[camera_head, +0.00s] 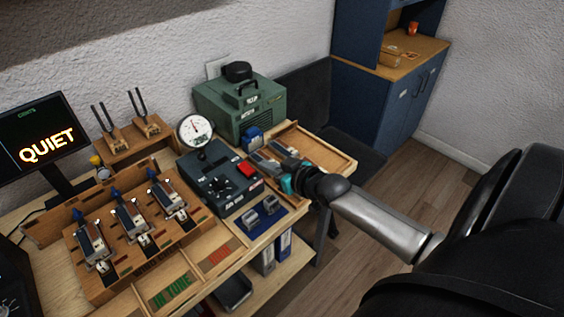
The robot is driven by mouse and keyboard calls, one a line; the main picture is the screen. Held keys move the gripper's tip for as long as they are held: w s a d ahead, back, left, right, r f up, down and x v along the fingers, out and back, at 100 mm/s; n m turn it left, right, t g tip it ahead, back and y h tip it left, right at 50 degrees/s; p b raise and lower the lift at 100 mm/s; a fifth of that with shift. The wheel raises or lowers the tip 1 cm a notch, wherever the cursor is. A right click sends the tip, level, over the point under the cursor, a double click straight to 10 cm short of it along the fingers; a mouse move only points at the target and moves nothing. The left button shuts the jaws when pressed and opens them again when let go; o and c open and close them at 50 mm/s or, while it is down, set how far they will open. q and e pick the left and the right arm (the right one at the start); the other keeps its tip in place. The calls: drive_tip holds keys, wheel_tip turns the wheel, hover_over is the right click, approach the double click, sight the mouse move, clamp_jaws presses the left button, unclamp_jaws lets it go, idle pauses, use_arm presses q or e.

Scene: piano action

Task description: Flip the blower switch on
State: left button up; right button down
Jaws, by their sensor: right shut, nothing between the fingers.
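A green box with a black handle (240,103), which looks like the blower, stands at the back of the bench. A dark control box (218,186) with a knob and a round white gauge (195,129) stands in front of it. A red switch or button (246,168) is on this box's right side; its position is too small to tell. My right gripper (268,155) is shut and empty, just right of the red switch and in front of the green box. I cannot tell whether it touches anything. My left gripper is not in view.
A blue object (252,138) sits before the green box. A wooden tray (333,163) lies at the bench's right end. A wooden rack with key mechanisms (130,248) fills the left. A monitor (42,135) reads "QUIET". Floor (420,195) is open at right.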

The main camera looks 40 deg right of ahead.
drive_tip(key=shift+s+f+v, duration=0.1)
drive_tip(key=shift+f+v, duration=0.1)
drive_tip(key=shift+v, duration=0.65)
drive_tip(key=shift+s+f+v, duration=0.1)
drive_tip(key=shift+f+v, duration=0.05)
drive_tip(key=shift+v, duration=0.7)
drive_tip(key=shift+f+v, duration=0.2)
drive_tip(key=shift+v, duration=0.6)
drive_tip(key=s+a+f+n+g, duration=0.1)
drive_tip(key=s+a+f+g, duration=0.1)
drive_tip(key=s+a, duration=0.25)
drive_tip(key=s+a+f+g, duration=0.3)
drive_tip(key=a, duration=0.3)
drive_tip(key=s+a+r+g, duration=0.1)
drive_tip(key=s+a+g, duration=0.45)
drive_tip(key=s, duration=0.65)
wheel_tip(320, 180, down, 28)
drive_tip(key=s+g+b, duration=0.1)
drive_tip(key=s+b, duration=0.2)
drive_tip(key=b, duration=0.2)
drive_tip(key=s+d+f+g+h+b, duration=0.1)
drive_tip(key=s+f+b, duration=0.3)
drive_tip(key=s+f, duration=1)
wheel_tip(320, 180, down, 3)
drive_tip(key=shift+s+d+n, duration=0.25)
drive_tip(key=shift+d+n, duration=0.05)
drive_tip(key=shift+d, duration=0.5)
